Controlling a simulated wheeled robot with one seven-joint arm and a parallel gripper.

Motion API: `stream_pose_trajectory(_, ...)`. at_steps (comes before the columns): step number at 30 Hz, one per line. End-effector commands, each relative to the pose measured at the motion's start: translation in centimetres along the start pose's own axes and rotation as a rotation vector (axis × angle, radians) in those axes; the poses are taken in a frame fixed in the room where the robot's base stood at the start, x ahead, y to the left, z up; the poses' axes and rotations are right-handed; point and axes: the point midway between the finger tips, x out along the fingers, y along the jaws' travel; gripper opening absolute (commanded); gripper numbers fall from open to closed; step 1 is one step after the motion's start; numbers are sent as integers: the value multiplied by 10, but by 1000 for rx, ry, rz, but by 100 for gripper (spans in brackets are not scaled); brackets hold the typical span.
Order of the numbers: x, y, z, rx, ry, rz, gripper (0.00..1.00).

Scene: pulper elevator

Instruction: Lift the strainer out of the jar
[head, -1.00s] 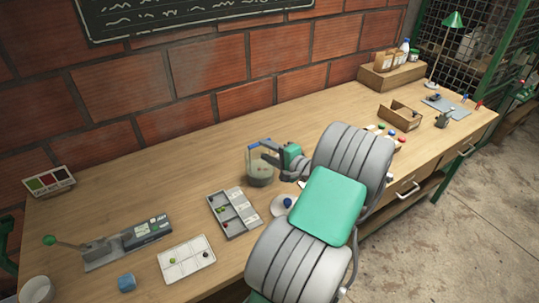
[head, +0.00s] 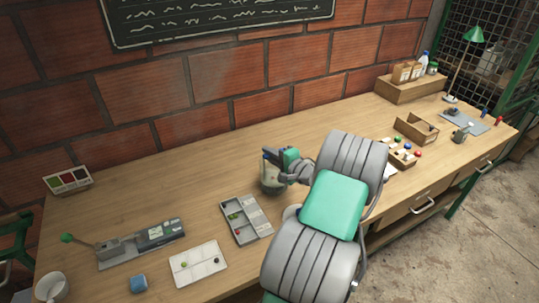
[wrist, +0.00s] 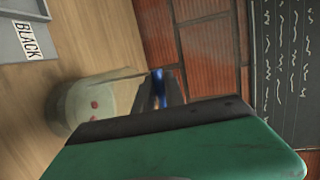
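The glass jar (head: 271,186) stands on the workbench, partly hidden by my gripper in the head view. In the wrist view the jar (wrist: 78,108) is at the left, with a few red berries showing inside. The strainer's pale handle bar (wrist: 120,77) runs from the jar's mouth toward my fingers. Its blue grip (wrist: 157,76) lies between the fingertips. My gripper (head: 268,157) is at the jar's top; in the wrist view its fingers (wrist: 158,90) stand close on both sides of the blue grip. Whether they press on it is unclear.
A grey divided tray (head: 240,236) and a white tray (head: 198,266) lie left of the jar. A lever device (head: 140,243) and blue cup (head: 138,284) are farther left. An open wooden box (head: 416,128) stands right. The bench behind the jar is clear.

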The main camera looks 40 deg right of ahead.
Motion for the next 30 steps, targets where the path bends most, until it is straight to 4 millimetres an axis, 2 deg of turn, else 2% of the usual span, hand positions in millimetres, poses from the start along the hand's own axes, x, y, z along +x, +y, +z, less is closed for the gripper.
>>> stream_pose_trajectory(4, 0, 0, 0, 0, 0, 0, 0)
stream_pose_trajectory(18, 0, 0, 0, 0, 0, 0, 0)
stream_pose_trajectory(30, -4, -19, 1, -1, 0, 0, 0)
